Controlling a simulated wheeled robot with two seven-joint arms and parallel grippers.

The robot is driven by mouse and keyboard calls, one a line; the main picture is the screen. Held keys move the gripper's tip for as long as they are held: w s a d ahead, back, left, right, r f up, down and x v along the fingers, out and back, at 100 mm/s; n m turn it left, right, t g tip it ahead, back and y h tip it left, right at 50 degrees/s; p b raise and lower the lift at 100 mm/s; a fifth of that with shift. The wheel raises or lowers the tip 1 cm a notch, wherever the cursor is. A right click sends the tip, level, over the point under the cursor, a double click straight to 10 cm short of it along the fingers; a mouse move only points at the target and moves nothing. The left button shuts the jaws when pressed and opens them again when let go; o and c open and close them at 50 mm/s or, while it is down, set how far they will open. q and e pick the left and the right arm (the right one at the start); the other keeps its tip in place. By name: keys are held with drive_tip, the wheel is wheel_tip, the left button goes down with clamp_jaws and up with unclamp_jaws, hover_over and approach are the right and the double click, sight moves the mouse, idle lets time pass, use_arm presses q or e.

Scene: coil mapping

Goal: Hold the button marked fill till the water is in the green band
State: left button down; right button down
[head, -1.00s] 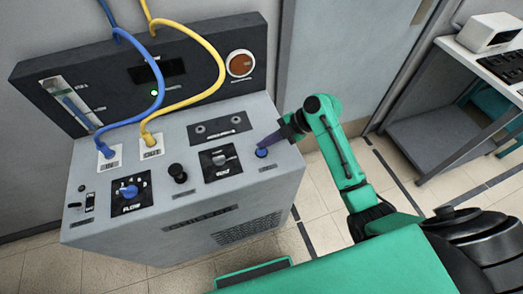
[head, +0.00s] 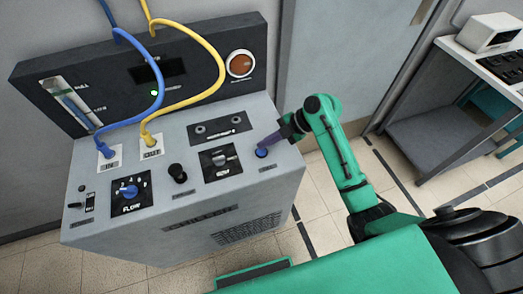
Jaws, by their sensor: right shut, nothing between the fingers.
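The chiller (head: 215,228) is a grey cabinet with a sloped top and a dark back panel. The blue button (head: 262,152) sits at the right end of its top, with a small label below it that is too small to read. My right gripper (head: 271,142) is shut and empty, its fingertips on or just over this button; I cannot tell if it is pressed in. The sight gauge (head: 70,102) is on the left of the back panel, with blue water in its lower part and a green area beside it. My left gripper is out of view.
A blue hose (head: 158,85) and a yellow hose (head: 222,75) loop in front of the panel. A blue flow knob (head: 129,191), a black knob (head: 177,172) and a grey selector (head: 219,159) stand on the top. A bench (head: 440,115) is at right.

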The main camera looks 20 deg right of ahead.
sight(265, 151)
idle(0.3)
drive_tip(key=shift+f+b, duration=0.3)
drive_tip(key=shift+f, duration=0.1)
drive_tip(key=shift+f+b, duration=0.35)
drive_tip(key=shift+f, duration=0.05)
idle(0.4)
idle(1.2)
drive_tip(key=shift+r+p, duration=0.7)
drive_tip(key=shift+r, duration=0.15)
wheel_tip(265, 151, up, 5)
drive_tip(key=p, duration=0.4)
